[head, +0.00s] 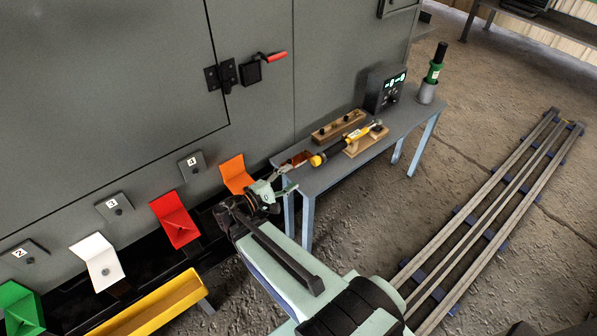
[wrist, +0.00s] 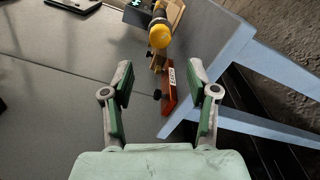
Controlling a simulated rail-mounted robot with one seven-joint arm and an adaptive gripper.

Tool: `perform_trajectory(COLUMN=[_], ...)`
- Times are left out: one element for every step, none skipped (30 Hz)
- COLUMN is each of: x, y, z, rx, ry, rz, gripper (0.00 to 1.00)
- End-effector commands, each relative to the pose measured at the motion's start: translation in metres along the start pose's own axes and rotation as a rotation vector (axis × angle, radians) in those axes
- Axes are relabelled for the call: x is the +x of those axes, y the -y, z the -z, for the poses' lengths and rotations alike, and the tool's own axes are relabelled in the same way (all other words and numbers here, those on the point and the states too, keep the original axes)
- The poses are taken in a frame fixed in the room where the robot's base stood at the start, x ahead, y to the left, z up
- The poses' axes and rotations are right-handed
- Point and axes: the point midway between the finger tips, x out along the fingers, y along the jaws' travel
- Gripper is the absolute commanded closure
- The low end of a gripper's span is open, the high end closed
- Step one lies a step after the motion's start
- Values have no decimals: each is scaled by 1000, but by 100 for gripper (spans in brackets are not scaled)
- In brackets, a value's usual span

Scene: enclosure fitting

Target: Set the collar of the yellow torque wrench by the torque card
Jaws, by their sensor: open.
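The yellow torque wrench (head: 326,153) lies on a wooden cradle (head: 366,142) on the narrow grey bench. Its rounded yellow end points toward my gripper (head: 292,174). In the wrist view the yellow end of the wrench (wrist: 159,33) shows beyond the fingertips, and the rest of it is mostly hidden. My gripper (wrist: 160,82) is open and empty at the bench's near end, apart from the wrench. A small orange-brown piece with a white label (wrist: 169,84) stands at the bench end, in line with the gap between my fingers. It may be the torque card; its marking is too small to read surely.
A wooden rack (head: 338,126) lies behind the wrench by the cabinet wall. A box with green digits (head: 386,90) and a green-and-black tool (head: 433,72) in a grey cup stand farther along the bench (head: 402,118). Coloured trays, including an orange one (head: 237,173), line the cabinet at left.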

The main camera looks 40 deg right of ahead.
Motion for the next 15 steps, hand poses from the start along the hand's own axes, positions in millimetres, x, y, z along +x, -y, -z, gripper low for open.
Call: perform_trajectory(x=[-6,-9,-11,-13,-15,-16,-17,-18,-18,-19,-19,-19,-19,-19,-19], y=[0,0,0,0,0,0,0,0,0,0,0,0,0,0,0], z=[0,0,0,0,0,0,0,0,0,0,0,0,0,0,0], rx=[0,0,0,0,0,0,0,0,0,0,0,0,0,0,0], ry=[-2,-1,-1,-1,-1,0,0,0,0,1,1,1,1,1,1], rz=[-1,-1,-1,-1,0,0,0,0,0,0,0,0,0,0,0], gripper=[41,41,41,41,41,41,41,41,41,41,41,41,41,41,41])
